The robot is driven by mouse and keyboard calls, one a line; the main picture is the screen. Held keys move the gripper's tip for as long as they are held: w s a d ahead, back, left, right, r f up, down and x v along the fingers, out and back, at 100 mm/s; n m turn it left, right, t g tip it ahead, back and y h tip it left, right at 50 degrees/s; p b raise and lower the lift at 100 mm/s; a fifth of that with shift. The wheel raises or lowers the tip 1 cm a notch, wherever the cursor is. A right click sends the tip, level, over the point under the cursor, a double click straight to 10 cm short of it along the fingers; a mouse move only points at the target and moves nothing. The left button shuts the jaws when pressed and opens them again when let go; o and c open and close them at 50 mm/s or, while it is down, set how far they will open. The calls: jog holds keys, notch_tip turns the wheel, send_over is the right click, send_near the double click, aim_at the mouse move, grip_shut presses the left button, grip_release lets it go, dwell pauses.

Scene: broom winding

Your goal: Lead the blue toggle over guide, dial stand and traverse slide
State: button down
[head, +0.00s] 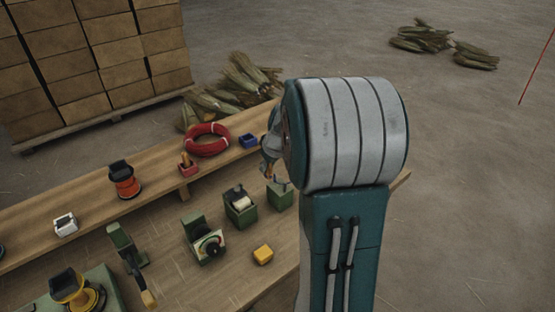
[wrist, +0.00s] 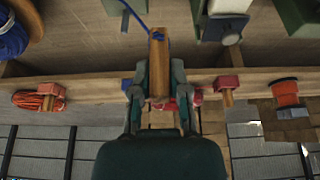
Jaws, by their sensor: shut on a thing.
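In the wrist view my gripper (wrist: 158,92) is shut on a wooden toggle (wrist: 158,62), held between its two fingers. A blue cord (wrist: 134,12) is tied near the toggle's far end and runs off the top edge. In the head view my gripper (head: 271,158) shows partly behind my arm, above the right part of the bench; the toggle is not clear there. The green stand with a round dial (head: 208,243) is on the bench. A green block with a pale roller (head: 240,206) and another green block (head: 279,196) stand nearby. I cannot tell which is the guide or slide.
A raised shelf (head: 30,236) carries an orange spool (head: 124,182), a white box (head: 65,224), a red box (head: 187,168), a red coil (head: 206,139) and a blue box (head: 248,140). A yellow block (head: 263,255) and a yellow spool (head: 80,292) are on the bench.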

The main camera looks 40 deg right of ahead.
jog(key=a, duration=4.5)
jog(key=shift+a, duration=0.35)
